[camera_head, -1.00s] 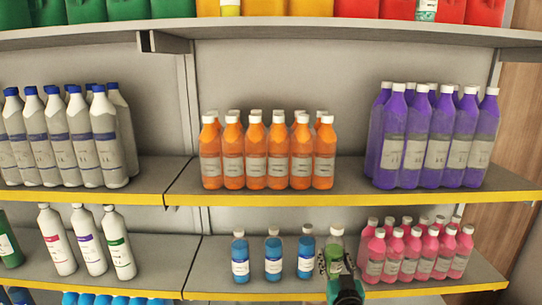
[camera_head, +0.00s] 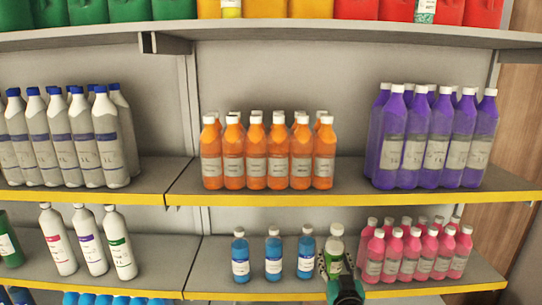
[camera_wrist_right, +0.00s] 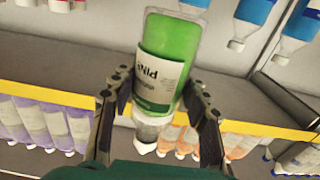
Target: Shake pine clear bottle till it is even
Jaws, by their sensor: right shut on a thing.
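The pine bottle (camera_head: 335,246), green with a white cap and a white label, is on the lower right shelf level, between the blue bottles and the pink bottles. My right gripper (camera_head: 333,266) is shut on it from the front, with fingers on both sides. That view is upside down, so the cap shows at the bottom. Whether the base touches the shelf cannot be told. My left gripper is not in view.
Several blue bottles (camera_head: 273,255) stand close on the left. Several pink bottles (camera_head: 413,252) stand close on the right. The upper shelf edge (camera_head: 350,199) runs above, with orange bottles (camera_head: 265,157) and purple bottles (camera_head: 432,140). Bare lower shelf (camera_head: 212,268) shows at the left.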

